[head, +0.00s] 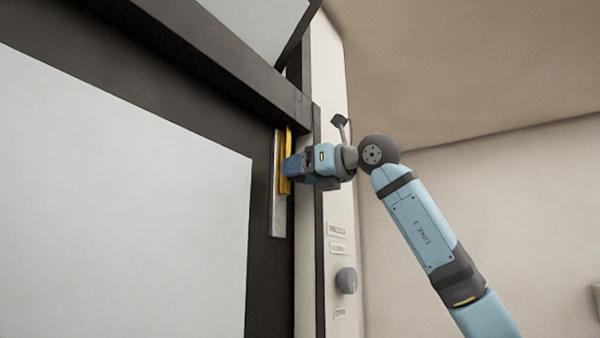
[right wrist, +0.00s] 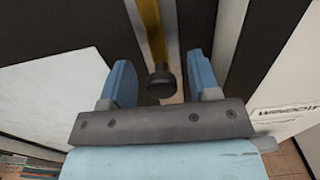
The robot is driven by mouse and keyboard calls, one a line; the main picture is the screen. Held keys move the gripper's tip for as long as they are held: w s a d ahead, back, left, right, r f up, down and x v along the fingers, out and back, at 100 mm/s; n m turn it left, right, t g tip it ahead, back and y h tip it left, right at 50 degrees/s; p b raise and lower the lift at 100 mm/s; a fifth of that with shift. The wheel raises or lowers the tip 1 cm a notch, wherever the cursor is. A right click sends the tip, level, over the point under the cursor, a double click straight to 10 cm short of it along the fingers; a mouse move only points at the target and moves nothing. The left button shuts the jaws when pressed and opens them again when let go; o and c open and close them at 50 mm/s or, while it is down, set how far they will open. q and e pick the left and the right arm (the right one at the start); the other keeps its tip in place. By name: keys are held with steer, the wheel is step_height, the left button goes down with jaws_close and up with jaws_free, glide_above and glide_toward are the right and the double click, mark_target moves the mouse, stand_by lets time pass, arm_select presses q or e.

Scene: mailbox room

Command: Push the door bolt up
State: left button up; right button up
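The door bolt (head: 284,150) is a yellow bar on a pale metal plate (head: 277,220) at the edge of the dark door frame. In the right wrist view the bolt (right wrist: 152,35) ends in a dark round knob (right wrist: 161,82). My right gripper (head: 290,168) is at the bolt in the head view and hides part of it. In the right wrist view its blue fingers (right wrist: 162,84) are apart, one on each side of the knob, with gaps showing. Contact with the knob cannot be told. My left gripper is in neither view.
A large pale door panel (head: 120,190) fills the left. A dark beam (head: 215,55) slants above the bolt. A white wall strip with labels (head: 338,230) and a grey round knob (head: 346,280) stands right of the bolt. Open room lies farther right.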

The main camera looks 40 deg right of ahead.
steer(key=shift+f, duration=0.1)
steer(key=b+v, duration=0.4)
steer(key=v, duration=1)
steer(key=shift+w, duration=0.15)
